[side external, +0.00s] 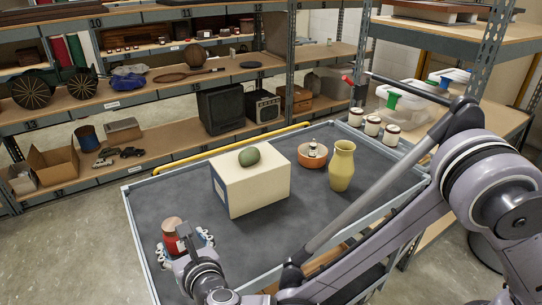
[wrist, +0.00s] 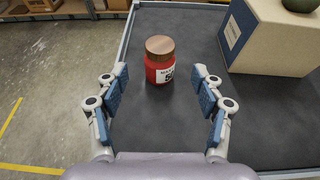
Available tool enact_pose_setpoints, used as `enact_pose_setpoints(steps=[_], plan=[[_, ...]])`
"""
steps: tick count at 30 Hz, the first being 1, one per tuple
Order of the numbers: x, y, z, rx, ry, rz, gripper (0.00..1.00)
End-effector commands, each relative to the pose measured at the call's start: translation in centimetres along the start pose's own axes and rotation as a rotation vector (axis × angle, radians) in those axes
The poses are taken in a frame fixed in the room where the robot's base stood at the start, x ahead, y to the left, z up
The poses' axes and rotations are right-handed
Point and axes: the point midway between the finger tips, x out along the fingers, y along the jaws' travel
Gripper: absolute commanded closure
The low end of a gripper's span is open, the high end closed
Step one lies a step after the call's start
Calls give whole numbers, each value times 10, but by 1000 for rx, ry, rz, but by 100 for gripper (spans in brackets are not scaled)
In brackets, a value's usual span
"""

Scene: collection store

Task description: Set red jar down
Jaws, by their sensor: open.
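The red jar (wrist: 159,65) has a brown lid and a white label with dark print. It stands upright on the grey cart top (wrist: 190,130), near the cart's left edge. My gripper (wrist: 160,84) is open in the wrist view, its blue-padded fingers spread wide with a gap on both sides of the jar. The jar is at or just beyond the fingertips. In the side external view the red jar (side external: 173,240) shows between the fingers of my gripper (side external: 187,243), which partly hide it.
A cream box (side external: 262,188) with a green oval object (side external: 249,156) on it stands mid-cart. Behind are an orange bowl (side external: 312,154) holding a small jar, a yellow vase (side external: 342,166) and white jars (side external: 372,126) at the far corner. The cart has a raised rim.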

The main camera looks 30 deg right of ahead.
Motion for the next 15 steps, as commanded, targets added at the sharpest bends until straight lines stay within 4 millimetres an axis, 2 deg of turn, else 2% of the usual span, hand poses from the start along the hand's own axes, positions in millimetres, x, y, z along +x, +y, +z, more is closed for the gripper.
enact_pose_setpoints(steps=[4, 8, 11, 15], plan=[[-6, -5, 3, 21, 6, -6, 32], [-2, -35, 18, 158, 48, -44, 32], [0, -76, 35, 357, 102, -99, 32], [-7, -141, 54, 690, 169, -197, 32]])
